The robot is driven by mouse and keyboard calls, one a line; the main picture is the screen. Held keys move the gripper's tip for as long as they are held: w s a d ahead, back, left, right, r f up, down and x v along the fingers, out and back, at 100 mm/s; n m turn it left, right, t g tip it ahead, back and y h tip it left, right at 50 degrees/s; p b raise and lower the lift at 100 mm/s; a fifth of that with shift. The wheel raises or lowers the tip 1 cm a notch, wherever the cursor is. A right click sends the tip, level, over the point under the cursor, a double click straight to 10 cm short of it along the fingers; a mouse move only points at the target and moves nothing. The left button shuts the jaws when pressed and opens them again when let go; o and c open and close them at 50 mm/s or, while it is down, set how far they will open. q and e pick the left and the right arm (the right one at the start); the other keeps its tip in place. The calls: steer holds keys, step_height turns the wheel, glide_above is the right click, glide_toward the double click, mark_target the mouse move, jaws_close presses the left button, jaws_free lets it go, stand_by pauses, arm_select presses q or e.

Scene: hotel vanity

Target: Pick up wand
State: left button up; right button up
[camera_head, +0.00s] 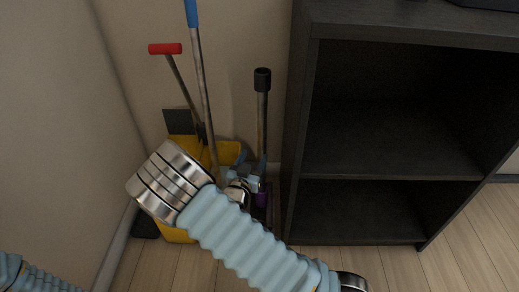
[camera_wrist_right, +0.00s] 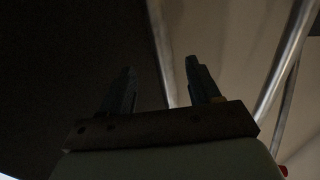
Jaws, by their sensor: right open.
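A metal pole with a black cylindrical top (camera_head: 262,110) stands against the wall left of the black shelf; it looks like the wand. Its lower part is partly hidden by my right arm and gripper, with something purple low beside it. My right gripper (camera_head: 252,182) is close to this pole, below its black top. In the right wrist view the two fingers (camera_wrist_right: 160,88) are apart. A pale upright strip shows behind the gap between them; I cannot tell whether it is the pole or an edge. My left gripper is out of view; only part of its arm shows at bottom left.
A red-handled tool (camera_head: 165,49) and a blue-topped pole (camera_head: 191,14) lean in a yellow bucket (camera_head: 178,236), partly behind my arm. A black shelf unit (camera_head: 390,140) stands close on the right, with empty compartments. The left wall is near. Wooden floor is clear in front.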

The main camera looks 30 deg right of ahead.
mark_target(261, 141)
steer(key=x, duration=1)
steer(key=shift+w+d+r+b, duration=0.1)
steer(key=shift+w+d+b, duration=0.1)
steer(key=shift+b, duration=0.2)
steer(key=shift+a, duration=0.1)
jaws_close()
